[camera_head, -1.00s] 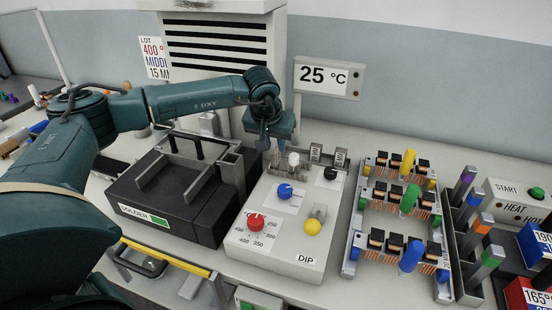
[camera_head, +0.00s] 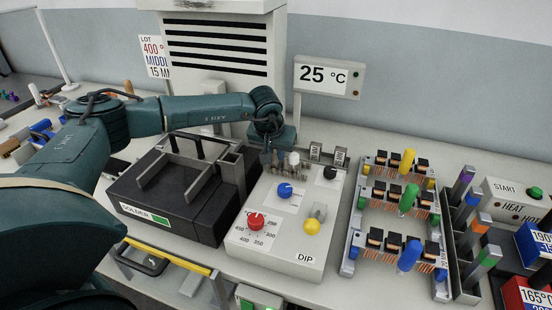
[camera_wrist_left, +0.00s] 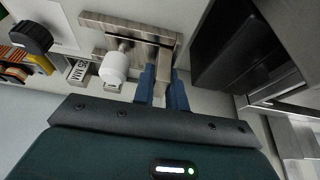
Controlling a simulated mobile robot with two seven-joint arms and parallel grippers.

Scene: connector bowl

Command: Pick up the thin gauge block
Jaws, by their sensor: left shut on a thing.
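My left gripper (camera_head: 273,158) is low behind the control box, just left of the white knob (camera_head: 293,159). In the left wrist view its two blue fingers (camera_wrist_left: 161,88) are shut on a narrow grey metal piece (camera_wrist_left: 161,78), which I take as the thin gauge block. Its label does not show, and the fingers hide much of it. Two other labelled metal blocks stand right of the gripper: a left one (camera_head: 315,152) and a right one (camera_head: 340,156). My right gripper is not in view.
The control box (camera_head: 255,257) with red, blue, yellow and black knobs is in front. The black solder unit (camera_head: 170,210) stands close on the left. A metal bar (camera_wrist_left: 120,27) lies beyond the fingers. Coil racks (camera_head: 352,240) stand right.

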